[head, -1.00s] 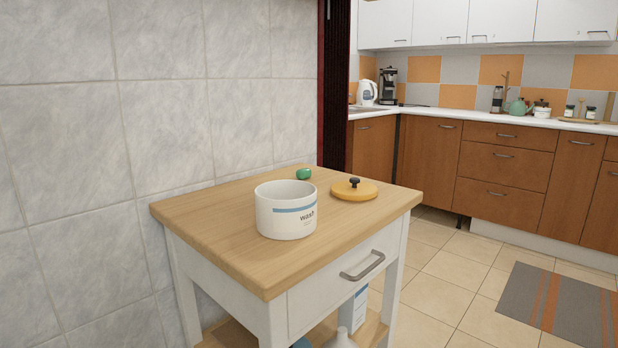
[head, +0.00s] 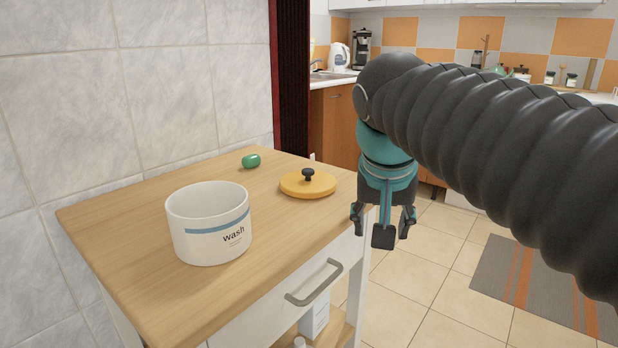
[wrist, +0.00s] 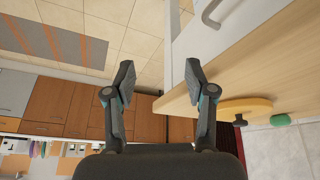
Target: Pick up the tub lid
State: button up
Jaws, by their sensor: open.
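The tub lid (head: 308,184) is a round yellow-orange disc with a black knob, lying flat on the wooden top near its right edge. It also shows in the wrist view (wrist: 246,106), to the right of the fingers. The white tub (head: 208,226), marked "wash" with a blue band, stands open on the table to the lid's lower left. My gripper (head: 383,222) is open and empty, to the right of the lid and apart from it, past the table's edge. In the wrist view, nothing lies between its fingers (wrist: 159,82).
A small green object (head: 251,161) lies behind the lid, near the tiled wall. The wooden table (head: 130,215) has a drawer with a grey handle (head: 314,284) in front. A striped rug (head: 520,285) lies on the floor at right. The front of the tabletop is clear.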

jog(key=w+a+r+m+h+p, duration=0.1)
jog(key=w+a+r+m, duration=0.1)
jog(key=w+a+r, duration=0.6)
jog(key=m+h, duration=0.1)
jog(key=m, duration=0.3)
send_near(307, 170)
jog(key=x, duration=0.1)
jog(key=b+x, duration=0.1)
jog(key=x, duration=0.2)
jog(key=shift+w+a, duration=0.25)
jog(key=shift+s+d+b+x, duration=0.15)
jog(key=shift+b+x, duration=0.3)
jog(key=shift+x, duration=0.85)
jog(key=shift+s+d+b+x, duration=0.1)
jog(key=shift+b+x, duration=0.3)
jog(key=shift+x, duration=0.9)
jog(key=c, duration=1)
